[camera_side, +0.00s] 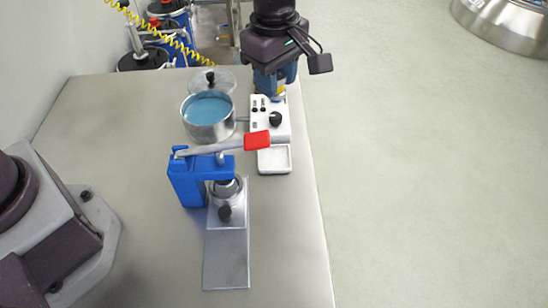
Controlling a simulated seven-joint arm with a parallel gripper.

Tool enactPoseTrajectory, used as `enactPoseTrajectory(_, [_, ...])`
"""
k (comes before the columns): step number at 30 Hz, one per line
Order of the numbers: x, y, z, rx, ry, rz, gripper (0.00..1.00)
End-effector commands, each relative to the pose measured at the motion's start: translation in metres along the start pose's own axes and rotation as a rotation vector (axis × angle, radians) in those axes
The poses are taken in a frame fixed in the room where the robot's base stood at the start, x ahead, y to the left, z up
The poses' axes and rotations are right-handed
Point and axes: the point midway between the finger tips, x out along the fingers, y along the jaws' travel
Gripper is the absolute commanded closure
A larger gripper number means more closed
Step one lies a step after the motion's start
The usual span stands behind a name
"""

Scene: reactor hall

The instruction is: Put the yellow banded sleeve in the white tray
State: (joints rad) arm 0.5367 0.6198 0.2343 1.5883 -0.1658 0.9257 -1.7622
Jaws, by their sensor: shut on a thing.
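My gripper (275,90) points down at the back right of the table, behind the white control box. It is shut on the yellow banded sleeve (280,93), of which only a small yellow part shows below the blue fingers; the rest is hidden. The white tray (289,168) is a small rectangular tray on the table near its right edge. It lies in front of the control box, apart from my gripper, and looks empty.
The white control box (284,129) with a black knob stands between my gripper and the tray. A blue press (187,184) has a red-tipped lever (256,141) reaching close to the tray's left side. A metal pot (208,131) of blue liquid stands left. The table's right edge is close.

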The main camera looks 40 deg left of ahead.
Motion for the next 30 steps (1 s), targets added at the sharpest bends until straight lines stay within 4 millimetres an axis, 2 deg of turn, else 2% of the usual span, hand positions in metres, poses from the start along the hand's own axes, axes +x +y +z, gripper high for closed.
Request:
enactPoseTrajectory(2, [-0.001, -0.001, 0.0, -0.039, 0.003, -0.018, 0.91])
enactPoseTrajectory(5, [0.013, -0.004, -0.001, -0.058, 0.007, -0.031, 0.91])
enactPoseTrajectory(15, [0.102, -0.007, -0.003, -0.06, 0.007, -0.031, 0.91])
enactPoseTrajectory(18, [0.121, -0.007, -0.002, -0.059, 0.005, -0.028, 0.91])
enactPoseTrajectory(26, [0.145, -0.007, -0.002, -0.058, 0.005, -0.027, 0.91])
enactPoseTrajectory(30, [0.167, -0.008, -0.003, -0.059, 0.006, -0.027, 0.91])
